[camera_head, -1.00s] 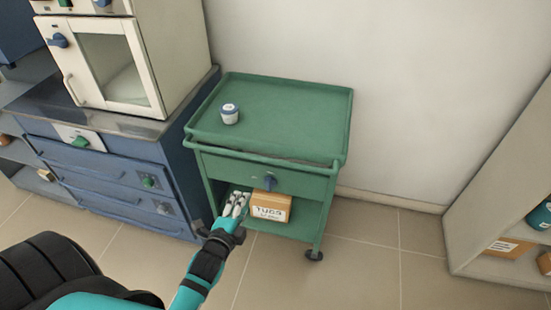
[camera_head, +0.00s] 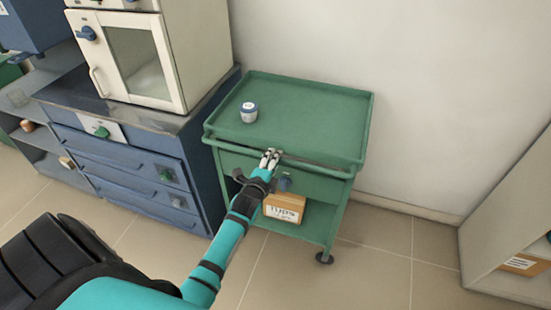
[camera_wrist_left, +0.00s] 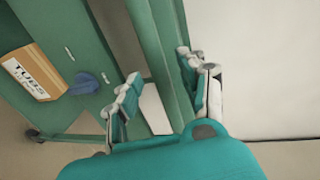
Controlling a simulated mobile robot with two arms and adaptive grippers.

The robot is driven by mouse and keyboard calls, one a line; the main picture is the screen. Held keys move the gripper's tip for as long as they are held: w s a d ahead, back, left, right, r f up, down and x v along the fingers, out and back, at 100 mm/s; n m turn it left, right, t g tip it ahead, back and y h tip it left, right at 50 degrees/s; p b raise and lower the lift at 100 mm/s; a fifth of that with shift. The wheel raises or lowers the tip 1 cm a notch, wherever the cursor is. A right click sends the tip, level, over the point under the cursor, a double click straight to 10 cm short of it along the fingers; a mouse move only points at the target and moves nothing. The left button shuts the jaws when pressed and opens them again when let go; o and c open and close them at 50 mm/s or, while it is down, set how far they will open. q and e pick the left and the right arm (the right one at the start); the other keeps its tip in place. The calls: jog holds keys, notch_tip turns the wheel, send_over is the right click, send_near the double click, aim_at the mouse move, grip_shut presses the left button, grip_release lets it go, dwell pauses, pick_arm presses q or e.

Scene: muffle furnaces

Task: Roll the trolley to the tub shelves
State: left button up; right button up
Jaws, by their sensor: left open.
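The green trolley (camera_head: 310,106) stands against the wall, right of the blue drawer cabinet. Its push bar (camera_head: 322,168) runs along the front edge of the top tray. My left gripper (camera_head: 271,156) is at the middle of this bar in the head view. In the left wrist view my left gripper (camera_wrist_left: 160,90) is open, with a finger on each side of the green bar (camera_wrist_left: 165,60). I cannot tell whether the fingers touch it. A small white and blue jar (camera_head: 249,113) stands on the top tray. My right gripper does not show.
A cardboard box (camera_head: 284,207) lies on the trolley's lower shelf. A blue drawer cabinet (camera_head: 130,165) with a white furnace (camera_head: 150,60) stands close on the left. A pale shelf unit (camera_head: 500,235) is at the right. Tiled floor (camera_head: 385,255) is clear between.

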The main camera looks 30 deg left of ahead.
pick_arm(q)
jog(key=shift+x, duration=1.1)
grip_shut()
jog(key=shift+w+f, duration=0.15)
jog(key=shift+f, duration=0.25)
